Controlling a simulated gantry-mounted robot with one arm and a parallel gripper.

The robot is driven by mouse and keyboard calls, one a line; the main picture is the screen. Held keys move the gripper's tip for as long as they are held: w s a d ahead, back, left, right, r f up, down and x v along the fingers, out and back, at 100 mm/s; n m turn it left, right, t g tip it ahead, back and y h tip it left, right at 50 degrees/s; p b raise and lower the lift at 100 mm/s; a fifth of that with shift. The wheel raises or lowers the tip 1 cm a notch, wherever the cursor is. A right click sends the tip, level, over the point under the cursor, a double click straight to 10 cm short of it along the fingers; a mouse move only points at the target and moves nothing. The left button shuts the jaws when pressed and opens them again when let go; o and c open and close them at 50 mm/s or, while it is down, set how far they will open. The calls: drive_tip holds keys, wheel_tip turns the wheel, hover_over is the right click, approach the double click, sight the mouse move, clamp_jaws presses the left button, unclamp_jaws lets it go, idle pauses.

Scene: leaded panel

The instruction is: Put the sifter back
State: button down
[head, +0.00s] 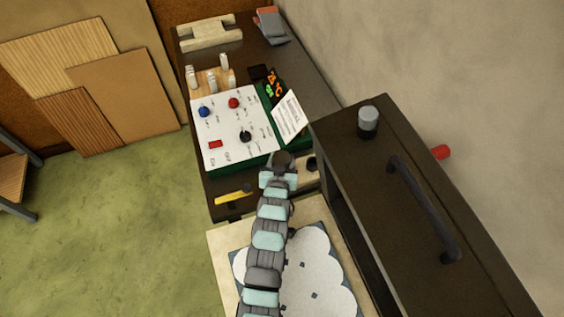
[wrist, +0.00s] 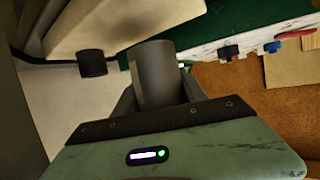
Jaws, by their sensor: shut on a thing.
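My gripper (head: 281,172) is at the front right corner of the white control panel in the head view. In the wrist view my gripper (wrist: 160,92) is shut on a plain dark grey cylinder, which I take to be the sifter (wrist: 154,70). The sifter also shows as a dark round top (head: 282,158) in the head view. Its lower part is hidden between the fingers. I cannot tell whether it touches anything beneath it.
A pale block with a dark round piece (head: 312,163) is just right of my gripper. The white panel (head: 230,128) has knobs. A dark cabinet (head: 400,190) with a grey cylinder (head: 368,121) on top stands right.

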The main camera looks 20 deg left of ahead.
drive_tip(key=shift+f, duration=1.3)
drive_tip(key=shift+f, duration=0.25)
drive_tip(key=c, duration=0.6)
unclamp_jaws()
drive_tip(key=shift+r, duration=0.1)
drive_tip(key=shift+c, duration=0.2)
drive_tip(key=v, duration=0.6)
drive_tip(key=shift+s+b, duration=0.3)
drive_tip(key=shift+b, duration=0.1)
drive_tip(key=shift+s+d+r, duration=0.2)
drive_tip(key=shift+s+r, duration=0.05)
drive_tip(key=shift+s, duration=0.15)
